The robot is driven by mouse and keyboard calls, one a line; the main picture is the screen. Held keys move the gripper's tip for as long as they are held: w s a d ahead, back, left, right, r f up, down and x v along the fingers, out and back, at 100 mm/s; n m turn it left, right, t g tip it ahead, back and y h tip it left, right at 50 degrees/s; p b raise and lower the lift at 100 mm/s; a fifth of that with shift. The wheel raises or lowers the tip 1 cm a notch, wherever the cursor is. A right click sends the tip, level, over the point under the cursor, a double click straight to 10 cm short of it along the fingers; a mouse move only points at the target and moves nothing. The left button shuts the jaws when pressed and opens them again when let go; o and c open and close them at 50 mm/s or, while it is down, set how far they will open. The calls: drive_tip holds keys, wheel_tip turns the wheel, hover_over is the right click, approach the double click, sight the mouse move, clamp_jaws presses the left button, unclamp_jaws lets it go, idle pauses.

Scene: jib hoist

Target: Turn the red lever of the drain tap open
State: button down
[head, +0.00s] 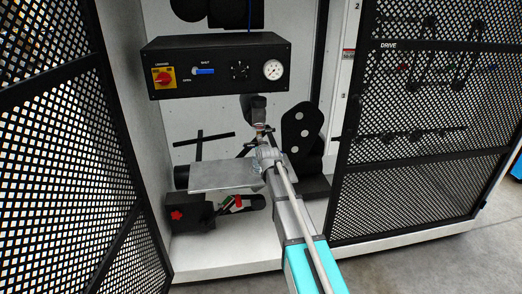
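A small red part (237,202), with a little green and white beside it, shows low in the open cabinet. It may be the red lever of the drain tap, but it is too small to tell its shape or setting. My arm reaches in from the lower right, and its dark end, which I take for my gripper (258,128), is above and right of the red part, under the control panel. It looks apart from the red part. The fingers are not clear, and I cannot tell whether they hold anything.
A black control panel (218,88) carries a red rotary switch, a blue handle (203,71) and a gauge (273,70). A grey metal plate (222,177) juts out above the red part. A red star knob (176,214) is on a black block. Open mesh doors flank the cabinet.

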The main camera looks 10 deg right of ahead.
drive_tip(key=c, duration=0.6)
unclamp_jaws()
drive_tip(key=shift+d+n, duration=0.1)
drive_tip(key=shift+n, duration=0.2)
